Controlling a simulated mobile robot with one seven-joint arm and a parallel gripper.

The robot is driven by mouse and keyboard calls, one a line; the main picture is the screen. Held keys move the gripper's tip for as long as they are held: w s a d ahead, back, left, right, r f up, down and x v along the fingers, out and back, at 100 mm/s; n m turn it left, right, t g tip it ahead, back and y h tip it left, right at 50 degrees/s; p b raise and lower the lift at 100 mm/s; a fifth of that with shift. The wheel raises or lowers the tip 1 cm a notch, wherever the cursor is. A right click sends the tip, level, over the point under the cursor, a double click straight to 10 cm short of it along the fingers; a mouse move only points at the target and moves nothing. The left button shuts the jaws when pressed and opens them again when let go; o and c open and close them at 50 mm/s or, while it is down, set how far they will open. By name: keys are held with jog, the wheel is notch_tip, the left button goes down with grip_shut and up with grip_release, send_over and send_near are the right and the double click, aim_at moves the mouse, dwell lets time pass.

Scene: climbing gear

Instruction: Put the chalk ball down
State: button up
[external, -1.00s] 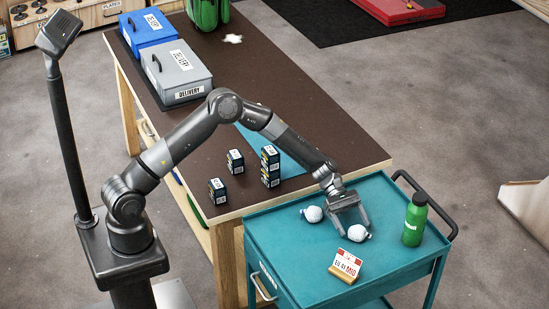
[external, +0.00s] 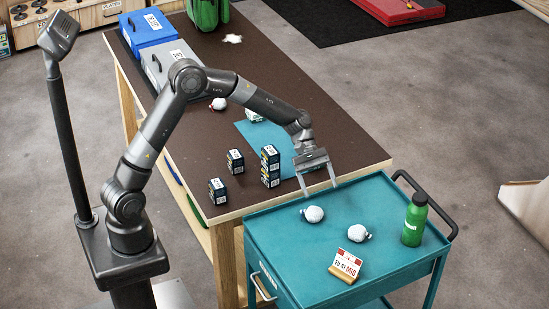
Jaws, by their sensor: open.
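Two white chalk balls rest on the top of the teal cart (external: 290,255). One chalk ball (external: 314,214) is at the cart's left and the other chalk ball (external: 357,233) is to its right. My gripper (external: 320,192) is open and empty. Its fingers point down near the border of table and cart, above and behind the left ball and apart from both balls on the cart.
A green bottle (external: 415,219) and a small sign (external: 347,267) stand on the cart. Dark small boxes (external: 270,166), some stacked, stand on the brown table (external: 330,135) beside a teal mat (external: 262,140). Grey (external: 172,66) and blue (external: 148,30) boxes are at the back left.

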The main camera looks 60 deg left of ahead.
jog(key=s+a+r+m+t+y, duration=0.1)
jog(key=s+a+r+m+y, duration=0.25)
jog(key=s+r, duration=0.4)
jog(key=s+a+r+m+t+y, duration=0.25)
jog(key=s+a+r+m, duration=0.2)
jog(key=s, duration=0.55)
jog(key=s+a+r+m+t+y, duration=0.1)
jog(key=s+a+m+y, duration=0.1)
jog(key=s+a, duration=0.3)
jog(key=s+a+r+m+t+y, duration=0.1)
jog(key=s+a, duration=0.4)
jog(key=s, duration=0.6)
jog(key=shift+s+m+t+y, duration=0.4)
jog(key=shift+m+y, duration=0.2)
jog(key=shift+m, duration=0.6)
jog(key=shift+a, duration=0.1)
